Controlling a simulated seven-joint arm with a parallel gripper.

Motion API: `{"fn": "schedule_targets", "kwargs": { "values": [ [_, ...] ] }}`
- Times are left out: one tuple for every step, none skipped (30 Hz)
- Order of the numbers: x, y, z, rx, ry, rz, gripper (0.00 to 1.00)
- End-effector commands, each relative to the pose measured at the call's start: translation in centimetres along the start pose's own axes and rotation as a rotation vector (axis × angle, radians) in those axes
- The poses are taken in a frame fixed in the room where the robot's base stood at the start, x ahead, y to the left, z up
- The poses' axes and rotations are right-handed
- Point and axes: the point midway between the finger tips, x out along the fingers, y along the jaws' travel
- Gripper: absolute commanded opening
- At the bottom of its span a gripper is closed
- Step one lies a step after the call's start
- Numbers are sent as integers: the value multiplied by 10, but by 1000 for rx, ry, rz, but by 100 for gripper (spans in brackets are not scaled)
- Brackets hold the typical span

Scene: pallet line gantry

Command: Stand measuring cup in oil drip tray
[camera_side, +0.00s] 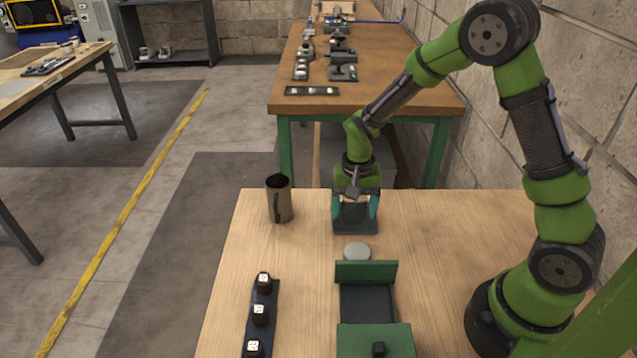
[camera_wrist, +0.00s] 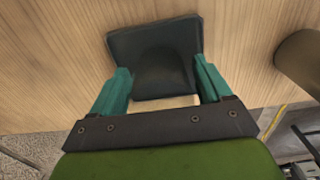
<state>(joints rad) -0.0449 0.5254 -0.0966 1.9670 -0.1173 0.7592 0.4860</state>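The measuring cup looks to be the grey metal cup (camera_side: 286,203) with a side handle. It stands upright on the wooden table, left of my gripper (camera_side: 355,214); a brown-grey rounded shape at the right edge of the wrist view may be the same cup. My gripper points down, its teal fingers wide apart on either side of a dark grey piece (camera_wrist: 155,45) with a flat base. I cannot tell whether the fingers press on it. The oil drip tray is not certain; a green unit with a dark, low middle (camera_side: 367,304) stands nearer the camera.
A pale round disc (camera_side: 357,251) lies between my gripper and the green unit. A dark strip (camera_side: 262,316) with several black-and-white blocks is at the front left. The tabletop (camera_side: 450,235) is bare right of my gripper. A block wall (camera_side: 590,90) runs along the right.

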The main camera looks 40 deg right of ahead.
Motion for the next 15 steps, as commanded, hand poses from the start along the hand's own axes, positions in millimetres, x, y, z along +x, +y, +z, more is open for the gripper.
{"fn": "schedule_targets", "kwargs": {
  "values": [
    [0,0,0,0,0,0,84],
    [0,0,0,0,0,0,84],
    [0,0,0,0,0,0,84],
    [0,0,0,0,1,-1,84],
    [-1,0,0,0,1,-1,84],
    [-3,0,0,0,1,-1,84],
    [-5,0,0,0,2,-2,84],
    [-8,-1,-1,-1,3,-2,84],
    [-13,-1,-1,-1,4,-3,84],
    [-17,-1,-1,0,4,-4,84],
    [-23,-1,-1,0,5,-5,84],
    [-30,-1,-1,0,5,-5,84],
    [-37,-1,-1,0,6,-5,84],
    [-44,-1,-1,-1,6,-6,84],
    [-53,-1,-1,0,6,-6,84]
  ]
}}
